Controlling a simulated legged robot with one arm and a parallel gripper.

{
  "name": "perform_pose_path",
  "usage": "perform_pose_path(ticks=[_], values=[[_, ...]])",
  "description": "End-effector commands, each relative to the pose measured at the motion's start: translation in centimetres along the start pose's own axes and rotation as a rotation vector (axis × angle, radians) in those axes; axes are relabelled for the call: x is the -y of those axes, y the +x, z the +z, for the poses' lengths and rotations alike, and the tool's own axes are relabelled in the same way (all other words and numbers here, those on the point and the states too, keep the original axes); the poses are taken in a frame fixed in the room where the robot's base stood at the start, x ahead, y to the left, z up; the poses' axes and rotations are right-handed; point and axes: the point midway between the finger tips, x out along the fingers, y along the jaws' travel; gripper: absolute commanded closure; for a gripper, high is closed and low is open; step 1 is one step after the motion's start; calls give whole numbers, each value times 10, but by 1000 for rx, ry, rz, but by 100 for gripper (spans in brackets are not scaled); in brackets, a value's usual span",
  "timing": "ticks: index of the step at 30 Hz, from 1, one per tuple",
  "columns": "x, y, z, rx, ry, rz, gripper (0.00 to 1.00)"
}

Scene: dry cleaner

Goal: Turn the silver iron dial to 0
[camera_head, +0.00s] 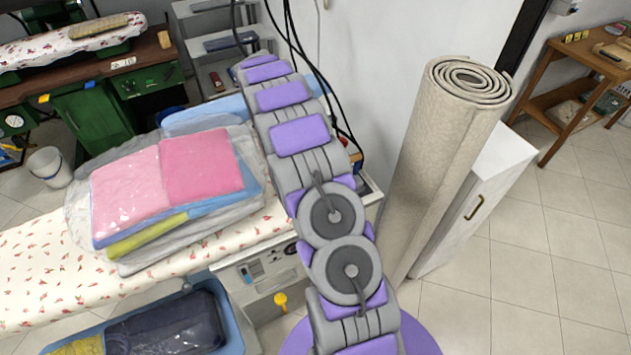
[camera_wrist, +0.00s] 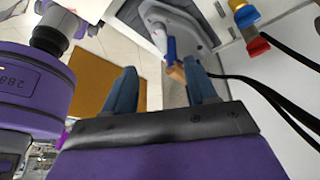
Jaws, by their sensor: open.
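My gripper (camera_wrist: 162,85) is open in the wrist view, its two blue fingers apart with nothing between them. Beyond the fingertips is a grey tray-like rest (camera_wrist: 205,38). On it is a pale silvery object with a blue part (camera_wrist: 171,48), possibly the iron, and a small tan block at its near end. I cannot make out a dial or its numbers. In the head view my arm stretches away over the ironing table (camera_head: 40,255); my gripper and the iron do not show there.
Folded pink garments (camera_head: 205,165) in clear plastic lie on the table. A rolled beige carpet (camera_head: 445,150) stands right of my arm, before a white cabinet (camera_head: 480,205). Black cables (camera_wrist: 262,88) hang close right of my gripper. A blue bin (camera_head: 228,325) is below the table.

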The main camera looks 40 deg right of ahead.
Motion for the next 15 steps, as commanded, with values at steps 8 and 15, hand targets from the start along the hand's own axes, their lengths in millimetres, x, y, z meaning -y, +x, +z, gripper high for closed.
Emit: perform_pose_path(ticks=[8,15], values=[[-2,59,0,-3,-2,7,43],[-2,104,0,-2,-3,6,43]])
